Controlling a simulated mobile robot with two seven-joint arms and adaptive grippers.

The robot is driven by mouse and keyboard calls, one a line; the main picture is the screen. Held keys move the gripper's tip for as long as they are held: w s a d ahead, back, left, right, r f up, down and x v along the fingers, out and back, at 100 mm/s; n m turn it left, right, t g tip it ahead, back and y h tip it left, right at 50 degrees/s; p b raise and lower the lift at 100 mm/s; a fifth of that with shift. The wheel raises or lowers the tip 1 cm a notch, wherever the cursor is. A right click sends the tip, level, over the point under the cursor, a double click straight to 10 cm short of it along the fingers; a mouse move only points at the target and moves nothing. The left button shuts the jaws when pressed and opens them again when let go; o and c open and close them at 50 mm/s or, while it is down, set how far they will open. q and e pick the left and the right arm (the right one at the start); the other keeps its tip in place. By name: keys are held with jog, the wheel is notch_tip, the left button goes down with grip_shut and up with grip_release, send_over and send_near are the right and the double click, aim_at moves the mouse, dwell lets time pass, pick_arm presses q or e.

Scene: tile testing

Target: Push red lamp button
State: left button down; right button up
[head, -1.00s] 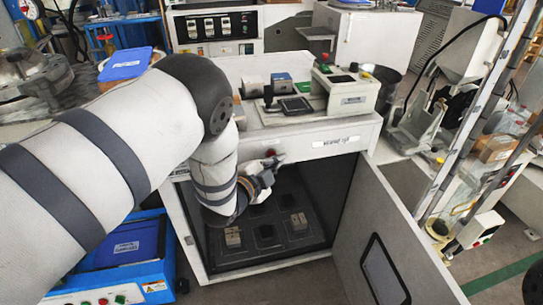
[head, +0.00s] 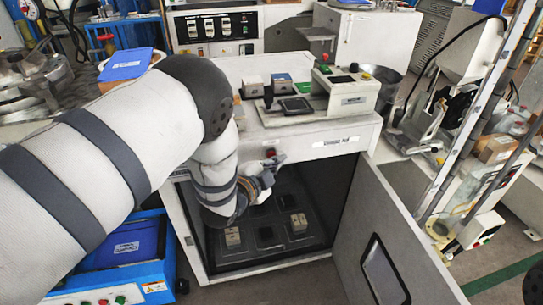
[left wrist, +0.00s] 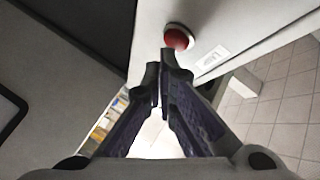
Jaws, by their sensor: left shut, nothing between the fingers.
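The red lamp button (left wrist: 177,38) is a round red dome in a pale ring on the white front panel of the cabinet. It also shows as a small red spot in the head view (head: 270,153). My left gripper (left wrist: 164,72) is shut and empty, with its fingertips just below the button in the left wrist view. In the head view my left gripper (head: 272,166) is at the panel under the button. I cannot tell whether the fingertips touch it. My right gripper is not in view.
The white cabinet (head: 310,143) stands open, its door (head: 385,225) swung out to the right. Tile blocks (head: 299,222) lie on the dark tray inside. A testing device (head: 352,97) stands on top. A blue box (head: 125,240) is at the lower left.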

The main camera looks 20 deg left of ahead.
pick_arm(q)
jog(key=shift+w, duration=0.1)
jog(key=shift+w+a, duration=0.25)
jog(key=shift+w, duration=0.05)
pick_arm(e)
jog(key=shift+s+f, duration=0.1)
pick_arm(q)
jog(key=shift+s, duration=0.1)
jog(key=shift+s+d, duration=0.2)
jog(key=shift+s, duration=0.1)
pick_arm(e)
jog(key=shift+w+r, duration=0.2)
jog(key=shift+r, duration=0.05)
pick_arm(q)
jog(key=s+d+p, duration=0.2)
jog(key=s+d, duration=0.1)
jog(key=s, duration=0.2)
jog(key=shift+d, duration=0.2)
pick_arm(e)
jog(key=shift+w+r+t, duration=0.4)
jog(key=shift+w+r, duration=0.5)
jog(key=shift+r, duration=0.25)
